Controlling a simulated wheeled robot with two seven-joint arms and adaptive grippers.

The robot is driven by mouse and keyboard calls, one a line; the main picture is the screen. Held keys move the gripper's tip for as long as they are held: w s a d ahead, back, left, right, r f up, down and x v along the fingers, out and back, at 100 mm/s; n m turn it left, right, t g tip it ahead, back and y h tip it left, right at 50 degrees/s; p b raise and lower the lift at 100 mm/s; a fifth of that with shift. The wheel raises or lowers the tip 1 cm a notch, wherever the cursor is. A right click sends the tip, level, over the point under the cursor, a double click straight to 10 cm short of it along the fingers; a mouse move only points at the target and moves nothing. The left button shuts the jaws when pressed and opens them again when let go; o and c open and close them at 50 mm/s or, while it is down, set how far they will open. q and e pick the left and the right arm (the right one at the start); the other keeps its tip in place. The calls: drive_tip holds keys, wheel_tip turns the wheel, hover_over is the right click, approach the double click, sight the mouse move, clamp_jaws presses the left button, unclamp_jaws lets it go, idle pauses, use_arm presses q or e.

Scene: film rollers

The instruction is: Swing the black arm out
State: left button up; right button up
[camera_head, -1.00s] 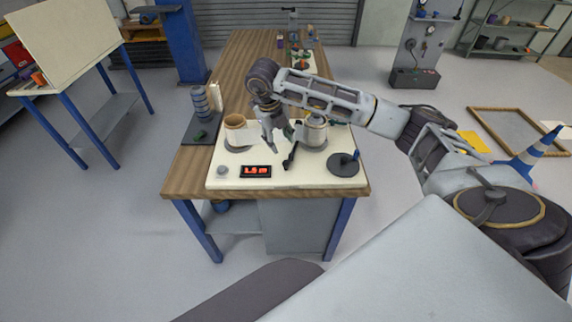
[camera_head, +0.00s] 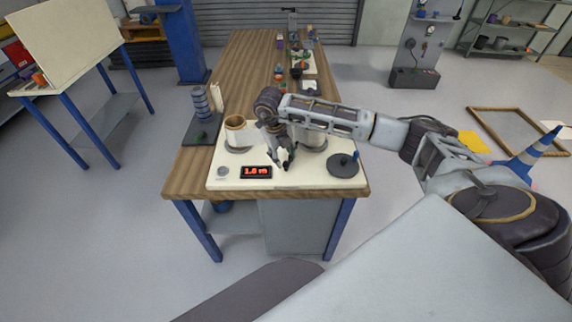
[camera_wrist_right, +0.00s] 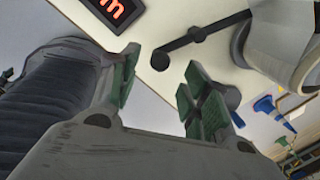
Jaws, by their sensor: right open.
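The black arm (camera_wrist_right: 200,35) is a thin bar with a round end on the cream board, between the display and the white roller. In the wrist view the round end lies just beyond my open right gripper (camera_wrist_right: 162,75), roughly between its green fingertips. I see no clear contact. In the head view my right gripper (camera_head: 284,164) points down at the arm and mostly covers it. The white roller (camera_head: 312,137) stands right behind the gripper and shows large in the wrist view (camera_wrist_right: 285,42). My left gripper is not in view.
On the cream board (camera_head: 215,178) are a brown-rimmed roller (camera_head: 236,133), a red-lit display (camera_head: 256,172), a grey knob (camera_head: 223,172) and a dark disc with a post (camera_head: 343,165). A stack of grey rings (camera_head: 201,102) stands at the left. The wooden table's (camera_head: 235,75) middle is partly clear.

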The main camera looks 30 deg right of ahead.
sight(285, 162)
drive_tip(key=shift+d+f+p, duration=0.1)
drive_tip(key=shift+d+f, duration=0.1)
drive_tip(key=shift+f, duration=0.8)
drive_tip(key=shift+d+f+p, duration=0.1)
drive_tip(key=shift+d+f, duration=0.1)
drive_tip(key=shift+f, duration=0.85)
drive_tip(key=shift+d+f+p, duration=0.1)
drive_tip(key=shift+d+f, duration=0.1)
drive_tip(key=shift+f, duration=0.8)
clamp_jaws()
